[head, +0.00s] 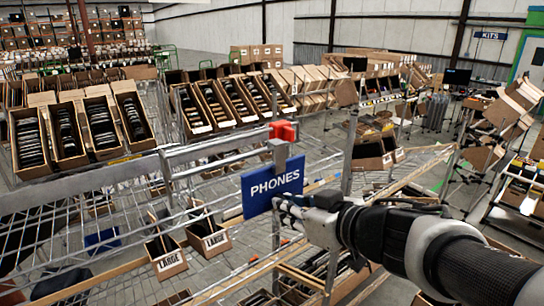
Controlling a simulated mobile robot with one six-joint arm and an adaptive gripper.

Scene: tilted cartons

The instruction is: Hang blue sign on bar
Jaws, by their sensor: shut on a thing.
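The blue sign (272,187) reads "PHONES" in white and is in the middle of the head view. A grey upright strip with a red clip (283,131) on top rises behind the sign. My gripper (284,203) is at the sign's lower right edge, shut on it; its fingertips are partly hidden. The metal bar (205,150) of the rack runs from the left to the clip. The clip overlaps the bar's right end in the picture; I cannot tell whether it touches it.
Tilted cartons (68,135) of dark items stand on the rack behind the bar at left. Two cartons marked "LARGE" (168,258) sit lower down. Wire shelving (60,250) fills the lower left. A "KITS" sign (490,35) hangs far right. Grey floor shows between racks.

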